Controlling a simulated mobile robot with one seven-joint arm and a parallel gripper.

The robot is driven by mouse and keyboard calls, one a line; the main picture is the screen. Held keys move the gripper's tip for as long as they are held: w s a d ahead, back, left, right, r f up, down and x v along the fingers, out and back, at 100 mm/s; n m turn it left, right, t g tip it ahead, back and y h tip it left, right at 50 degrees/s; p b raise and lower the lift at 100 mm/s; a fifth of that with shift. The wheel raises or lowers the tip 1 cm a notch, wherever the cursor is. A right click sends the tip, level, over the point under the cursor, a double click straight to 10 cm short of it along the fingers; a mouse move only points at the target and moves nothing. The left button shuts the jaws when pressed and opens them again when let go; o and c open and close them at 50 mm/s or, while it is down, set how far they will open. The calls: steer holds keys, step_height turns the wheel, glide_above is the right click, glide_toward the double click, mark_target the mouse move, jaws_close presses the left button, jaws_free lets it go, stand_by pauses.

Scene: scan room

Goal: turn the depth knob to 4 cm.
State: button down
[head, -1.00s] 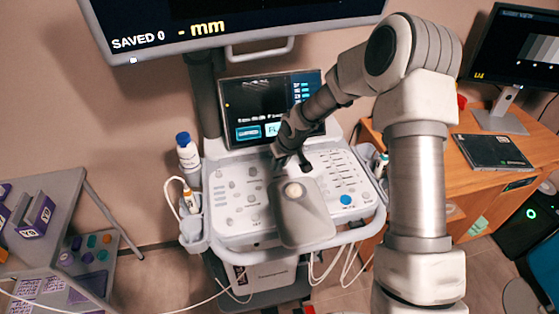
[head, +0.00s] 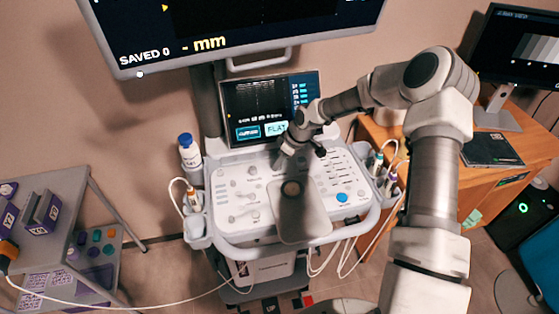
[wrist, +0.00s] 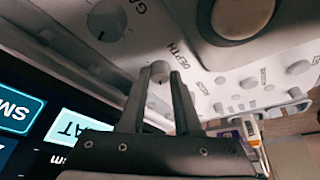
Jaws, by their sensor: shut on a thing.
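The depth knob (wrist: 160,73) is a small pale round knob by the word DEPTH on the ultrasound console (head: 232,195). In the wrist view my gripper (wrist: 161,76) has one dark finger on each side of it and is shut on it. In the head view my gripper (head: 283,163) is at the upper middle of the console, below the small screen (head: 262,100), and the knob is hidden there. The depth reading on the small screen is too small to read.
A large trackball (wrist: 240,14) and a gain knob (wrist: 106,20) lie near my fingers. A big monitor (head: 160,58) reading "SAVED 0 - mm" hangs above. A white bottle with a blue cap (head: 188,152) stands at left. A grey cart (head: 110,215) and wooden desk (head: 520,165) flank the console.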

stand_by(0.4)
steer(key=c, duration=0.6)
jaws_free()
steer(key=v, duration=1.7)
steer(key=shift+d+r, duration=0.15)
steer(key=shift+d, duration=0.05)
